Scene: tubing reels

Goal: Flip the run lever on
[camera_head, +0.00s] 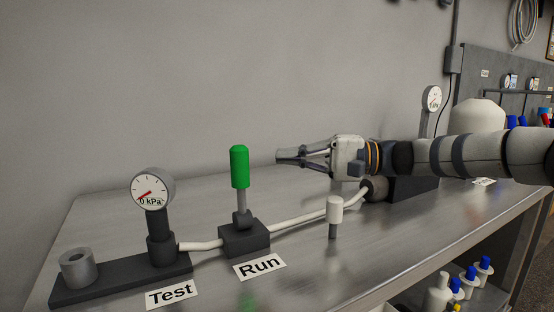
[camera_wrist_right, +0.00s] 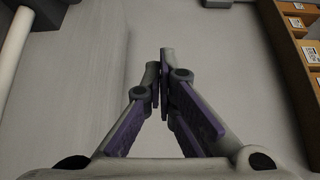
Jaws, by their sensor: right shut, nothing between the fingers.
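The run lever has a green grip (camera_head: 239,166) on a grey stem and stands upright on a dark block (camera_head: 245,239). A label reading "Run" (camera_head: 260,266) lies in front of it. My right gripper (camera_head: 281,157) reaches in from the right and is shut with nothing in it. In the head view its fingertips are to the right of the green grip, at about its height, with a gap between them in the picture. In the right wrist view the closed fingers (camera_wrist_right: 166,55) show, and the lever does not. My left gripper is not in view.
A gauge (camera_head: 153,188) reading near 0 kPa stands left of the lever on a dark base with a grey cup (camera_head: 78,267). White tubing (camera_head: 298,221) runs right past a white-capped post (camera_head: 334,210). Bottles (camera_head: 438,294) stand below the steel bench (camera_head: 380,262).

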